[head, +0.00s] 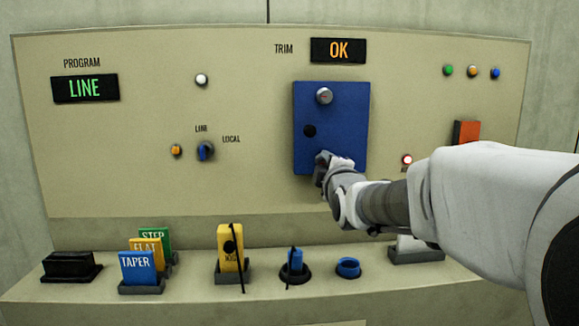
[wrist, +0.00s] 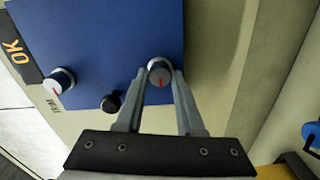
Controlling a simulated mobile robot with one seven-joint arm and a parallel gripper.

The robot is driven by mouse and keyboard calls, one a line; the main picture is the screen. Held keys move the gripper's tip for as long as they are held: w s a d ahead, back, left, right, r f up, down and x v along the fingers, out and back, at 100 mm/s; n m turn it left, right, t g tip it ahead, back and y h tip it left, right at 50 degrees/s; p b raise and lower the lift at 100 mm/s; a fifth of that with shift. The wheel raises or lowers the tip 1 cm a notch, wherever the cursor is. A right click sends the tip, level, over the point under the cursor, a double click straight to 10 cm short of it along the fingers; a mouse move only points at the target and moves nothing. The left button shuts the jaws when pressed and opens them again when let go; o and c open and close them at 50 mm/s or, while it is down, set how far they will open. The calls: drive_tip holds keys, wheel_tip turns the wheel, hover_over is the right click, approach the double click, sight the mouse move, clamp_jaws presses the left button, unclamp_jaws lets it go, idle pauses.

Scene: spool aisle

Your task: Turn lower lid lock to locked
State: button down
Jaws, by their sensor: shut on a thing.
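The blue lid (head: 345,115) is flat against the upright panel and also fills the upper left of the wrist view (wrist: 110,30). The lower lid lock (wrist: 160,68) is a round silver-faced knob with a red mark, near the lid's lower edge. My gripper (wrist: 159,78) is shut on it, one finger on each side. In the head view my gripper (head: 328,163) covers this lock. The upper lid lock (head: 324,96) is a similar knob near the lid's top; it also shows in the wrist view (wrist: 61,80).
A black knob (head: 309,131) sits on the lid between the locks, close to my left finger in the wrist view. Below, a ledge (head: 190,285) carries coloured cards, a yellow block (head: 230,245) and a blue ring (head: 348,267). An orange-red part (head: 466,132) is right of the lid.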

drive_tip(key=c, duration=0.5)
unclamp_jaws()
drive_tip(key=s+p, duration=0.2)
drive_tip(key=s, duration=1.5)
drive_tip(key=shift+s, duration=0.2)
drive_tip(key=s+f+m+g, duration=1.2)
drive_tip(key=s+f+m, duration=0.4)
drive_tip(key=s+f, duration=0.15)
wheel_tip(320, 180, up, 20)
drive_tip(key=p, duration=1.8)
drive_tip(key=shift+s+f+p, duration=0.15)
drive_tip(key=shift+f+p, duration=0.1)
drive_tip(key=shift+p, duration=0.1)
